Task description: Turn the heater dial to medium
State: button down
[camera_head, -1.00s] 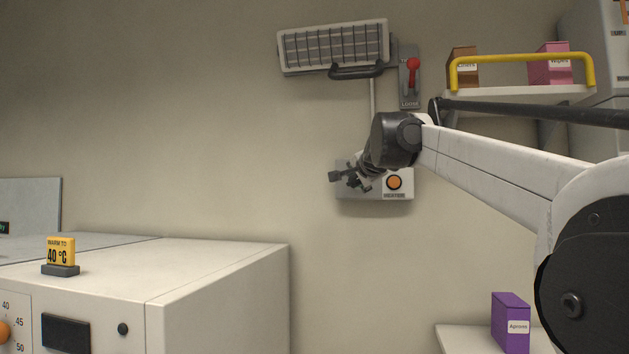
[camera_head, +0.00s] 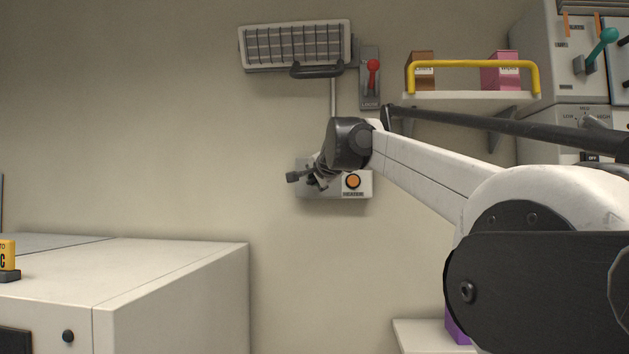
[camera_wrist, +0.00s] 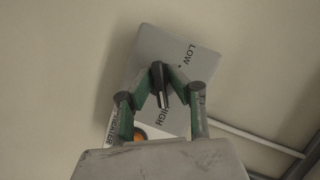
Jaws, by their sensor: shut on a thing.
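The heater control box (camera_head: 362,191) is on the wall below the wall heater (camera_head: 296,45), with an orange button and a HEATER label. In the wrist view the box (camera_wrist: 168,48) shows the words LOW and HIGH beside a dark heater dial (camera_wrist: 158,80). My gripper (camera_wrist: 159,85) has its green-lined fingers on both sides of the dial's bar and is shut on it. In the head view my gripper (camera_head: 316,180) is at the left part of the box and hides the dial. I cannot tell which mark the dial points at.
A red lever (camera_head: 373,74) is on a plate right of the wall heater. A yellow-railed shelf (camera_head: 470,95) holds two boxes. A white cabinet (camera_head: 175,290) stands lower left. At the right edge are panels with a teal lever (camera_head: 607,38). A pipe runs near the box.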

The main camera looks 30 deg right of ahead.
jog(key=shift+r+n+g+p, duration=0.15)
jog(key=shift+n+g+p, duration=0.25)
jog(key=shift+n+p, duration=0.4)
jog(key=n+g+h+p, duration=0.1)
jog(key=n+p, duration=0.1)
jog(key=shift+p, duration=0.35)
jog(key=n+g+h+p, duration=0.1)
jog(key=n+p, duration=0.1)
jog(key=n, duration=0.1)
jog(key=shift+g+h, duration=0.3)
jog(key=shift+n+g+h+p, duration=0.35)
jog(key=shift+n+h, duration=0.15)
jog(key=shift+n, duration=0.3)
jog(key=c, duration=1.8)
grip_release()
